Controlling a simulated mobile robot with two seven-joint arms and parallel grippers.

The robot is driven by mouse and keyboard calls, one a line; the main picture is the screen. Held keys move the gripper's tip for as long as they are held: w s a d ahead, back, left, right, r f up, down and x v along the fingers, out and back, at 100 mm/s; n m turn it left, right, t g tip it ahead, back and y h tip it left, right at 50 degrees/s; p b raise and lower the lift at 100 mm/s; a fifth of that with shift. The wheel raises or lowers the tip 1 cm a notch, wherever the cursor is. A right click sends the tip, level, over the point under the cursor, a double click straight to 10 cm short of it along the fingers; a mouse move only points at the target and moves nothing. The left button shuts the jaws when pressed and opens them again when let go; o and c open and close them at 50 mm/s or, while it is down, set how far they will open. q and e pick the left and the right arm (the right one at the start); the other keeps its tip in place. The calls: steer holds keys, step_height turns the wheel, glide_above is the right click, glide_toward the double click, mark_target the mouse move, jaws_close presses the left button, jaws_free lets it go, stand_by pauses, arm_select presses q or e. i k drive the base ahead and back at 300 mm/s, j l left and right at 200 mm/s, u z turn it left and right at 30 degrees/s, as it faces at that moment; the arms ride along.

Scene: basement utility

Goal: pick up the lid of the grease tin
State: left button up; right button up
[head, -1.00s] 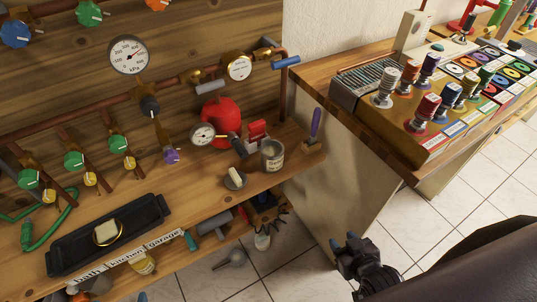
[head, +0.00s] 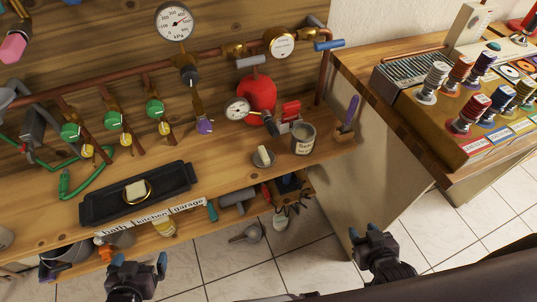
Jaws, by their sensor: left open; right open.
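An open grey tin (head: 303,139) with a pale label stands upright near the right end of the wooden bench; its label is too small to read. A small round grey dish-like piece (head: 270,160) with a cream block on it lies just left of the tin. I cannot tell whether this piece is the lid. My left gripper (head: 137,268) is open and empty at the bottom left, in front of the bench. My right gripper (head: 364,234) is open and empty at the lower right, over the floor. Both are well apart from the tin.
A black tray (head: 95,208) with a cream block in a ring lies at the bench's front. Pipes with green valves and a red vessel (head: 256,97) stand behind. A purple-handled tool (head: 351,113) is right of the tin. A lower shelf runs under the bench.

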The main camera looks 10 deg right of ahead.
mark_target(263, 158)
steer(key=k+l+u, duration=0.15)
steer(key=l+u, duration=0.2)
steer(key=u, duration=0.15)
steer(key=k+l+u, duration=0.2)
steer(key=u, duration=0.3)
steer(key=k+l+u, duration=0.25)
steer(key=u, duration=0.25)
steer(key=l, duration=0.1)
